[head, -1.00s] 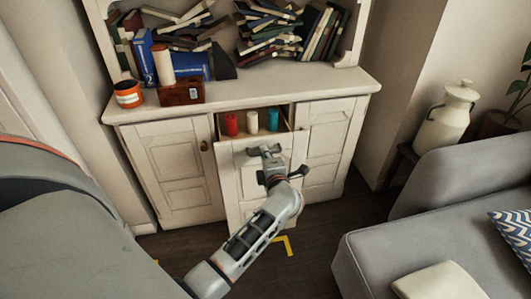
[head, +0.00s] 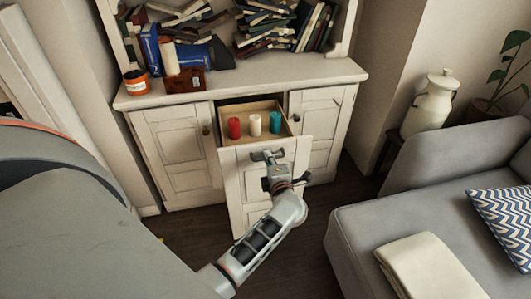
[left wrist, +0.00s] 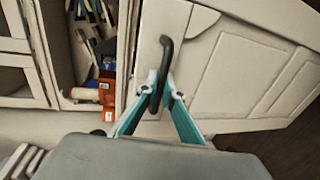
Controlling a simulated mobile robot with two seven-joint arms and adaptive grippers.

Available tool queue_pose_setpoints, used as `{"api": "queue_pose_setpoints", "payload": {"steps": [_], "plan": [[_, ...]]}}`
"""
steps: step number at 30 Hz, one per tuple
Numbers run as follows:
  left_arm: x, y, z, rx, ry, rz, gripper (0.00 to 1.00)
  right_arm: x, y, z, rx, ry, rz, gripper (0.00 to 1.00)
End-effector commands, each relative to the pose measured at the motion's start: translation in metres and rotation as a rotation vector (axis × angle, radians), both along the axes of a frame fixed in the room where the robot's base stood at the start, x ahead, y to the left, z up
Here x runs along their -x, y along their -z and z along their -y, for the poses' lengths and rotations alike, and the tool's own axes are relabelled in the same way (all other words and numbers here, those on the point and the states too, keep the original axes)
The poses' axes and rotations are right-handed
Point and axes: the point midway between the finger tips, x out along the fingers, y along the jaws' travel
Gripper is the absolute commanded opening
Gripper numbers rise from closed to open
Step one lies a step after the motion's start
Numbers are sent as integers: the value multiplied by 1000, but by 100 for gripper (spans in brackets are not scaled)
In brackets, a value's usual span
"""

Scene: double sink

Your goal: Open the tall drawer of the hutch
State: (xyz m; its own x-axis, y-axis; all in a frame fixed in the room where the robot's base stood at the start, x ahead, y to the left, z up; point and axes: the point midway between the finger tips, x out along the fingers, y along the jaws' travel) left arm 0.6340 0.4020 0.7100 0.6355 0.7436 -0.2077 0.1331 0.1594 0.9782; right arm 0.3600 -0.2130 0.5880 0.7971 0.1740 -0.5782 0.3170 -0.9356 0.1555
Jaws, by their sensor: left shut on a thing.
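The white hutch (head: 250,72) has a tall drawer (head: 252,185) between two cabinet doors. The drawer is pulled well out, with its front standing forward of the doors. Red (head: 235,128), white (head: 255,125) and teal (head: 275,122) cylinders stand inside it. My left gripper (head: 267,156) is at the upper part of the drawer front. In the left wrist view its teal fingers (left wrist: 161,92) are shut around the dark handle (left wrist: 166,48) of the drawer front (left wrist: 240,65). My right gripper is not in view.
Books (head: 268,25), an orange-and-white jar (head: 136,83) and a brown box (head: 184,82) are on the hutch. A grey sofa (head: 350,225) stands at the right, with a milk can (head: 432,103) behind it. Some dark floor (head: 195,235) is clear before the hutch.

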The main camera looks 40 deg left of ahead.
Motion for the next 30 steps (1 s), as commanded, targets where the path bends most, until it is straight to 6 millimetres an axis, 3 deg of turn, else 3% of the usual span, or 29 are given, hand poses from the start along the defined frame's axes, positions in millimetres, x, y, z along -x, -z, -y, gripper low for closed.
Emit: {"api": "queue_pose_setpoints", "payload": {"steps": [6, 19, 21, 30], "plan": [[8, -1, 11, 2, 3, 1, 0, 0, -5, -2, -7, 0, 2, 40], [9, 0, 13, 0, 2, 0, 0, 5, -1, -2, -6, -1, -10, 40], [9, 0, 12, 1, 2, 0, 15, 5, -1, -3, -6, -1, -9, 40], [10, 0, 12, 0, 1, 0, 15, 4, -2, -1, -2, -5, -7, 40]]}}
